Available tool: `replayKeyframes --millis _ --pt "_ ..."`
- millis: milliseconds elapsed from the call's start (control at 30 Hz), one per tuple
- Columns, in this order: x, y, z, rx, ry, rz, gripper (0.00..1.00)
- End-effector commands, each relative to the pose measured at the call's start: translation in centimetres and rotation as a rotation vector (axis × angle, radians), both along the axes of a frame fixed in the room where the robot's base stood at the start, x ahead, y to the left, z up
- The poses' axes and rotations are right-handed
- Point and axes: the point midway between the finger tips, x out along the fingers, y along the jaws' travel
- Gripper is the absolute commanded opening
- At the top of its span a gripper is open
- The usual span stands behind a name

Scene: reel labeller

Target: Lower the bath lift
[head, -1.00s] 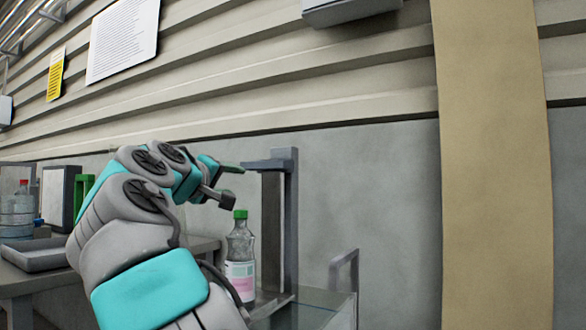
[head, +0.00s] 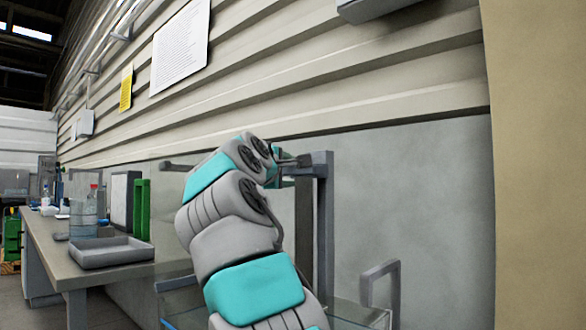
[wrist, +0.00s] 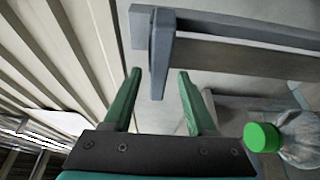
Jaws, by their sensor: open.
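A grey upright post with a short arm at its top, apparently the bath lift (head: 324,225), stands behind my arm in the head view. Its lower part is partly hidden by my arm. In the wrist view, a grey bar of it (wrist: 162,50) comes down between the green fingertips of my gripper (wrist: 160,76). In the head view my gripper is mostly hidden near the post's top. A glass-walled bath (head: 345,312) lies below.
A green-capped bottle (wrist: 292,137) is close right of the gripper in the wrist view. A grey hooked handle (head: 381,268) stands right of the bath. A bench (head: 62,262) with a shallow tray (head: 110,255) and a green frame (head: 142,210) is at left.

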Motion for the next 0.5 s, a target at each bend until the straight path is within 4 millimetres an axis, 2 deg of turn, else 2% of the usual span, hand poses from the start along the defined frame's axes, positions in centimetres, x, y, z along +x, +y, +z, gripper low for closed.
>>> replayKeyframes --millis 200,500 --pt "2.1 -0.5 0.1 0.001 0.002 0.000 0.57" --pt "2.8 -0.8 0.0 0.001 -0.001 -0.001 0.57"
